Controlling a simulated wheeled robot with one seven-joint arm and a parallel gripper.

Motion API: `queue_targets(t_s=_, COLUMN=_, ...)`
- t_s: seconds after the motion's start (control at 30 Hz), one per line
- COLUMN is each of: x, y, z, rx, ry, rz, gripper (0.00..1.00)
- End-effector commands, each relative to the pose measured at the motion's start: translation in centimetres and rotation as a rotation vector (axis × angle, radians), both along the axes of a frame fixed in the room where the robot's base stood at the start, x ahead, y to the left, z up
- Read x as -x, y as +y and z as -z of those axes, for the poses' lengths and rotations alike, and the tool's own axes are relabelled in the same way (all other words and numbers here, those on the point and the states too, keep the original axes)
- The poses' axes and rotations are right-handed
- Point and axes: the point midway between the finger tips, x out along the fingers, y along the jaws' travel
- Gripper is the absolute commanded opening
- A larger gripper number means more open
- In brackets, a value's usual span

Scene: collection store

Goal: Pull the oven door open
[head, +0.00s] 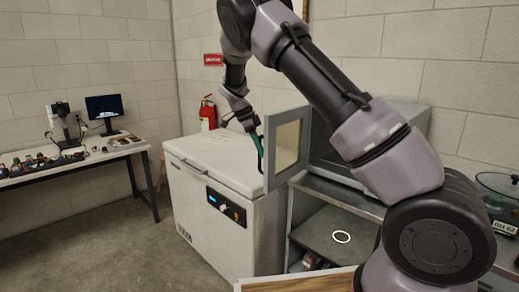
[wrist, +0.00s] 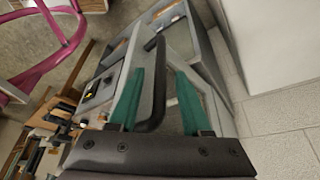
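The oven (head: 328,148) is a grey box on a metal bench, partly hidden behind my arm. Its door (head: 287,146), a grey frame with a pale window, stands swung out from the oven's left side, well open. My gripper (head: 257,143) is at the door's outer edge, small and partly hidden in the head view. In the wrist view my gripper (wrist: 156,95) has its two green fingers apart. The black bar handle (wrist: 159,84) runs between them, with a gap visible on both sides. I cannot tell whether either finger touches it.
A white chest freezer (head: 215,190) stands left of the oven, close to the door. A shelf with a white ring (head: 341,236) lies below the oven. A worktable (head: 75,168) with a monitor stands far left. The floor between is clear.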

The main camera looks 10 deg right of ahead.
Motion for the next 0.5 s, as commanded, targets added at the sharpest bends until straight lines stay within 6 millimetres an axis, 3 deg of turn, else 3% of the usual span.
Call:
queue_targets(t_s=0.3, x=0.0, y=0.1, z=-0.2, rx=-0.001, ry=-0.001, rz=0.0, gripper=0.47)
queue_targets(t_s=0.5, x=-0.1, y=1.2, z=-2.8, rx=-0.003, ry=-0.004, rz=-0.002, gripper=0.47)
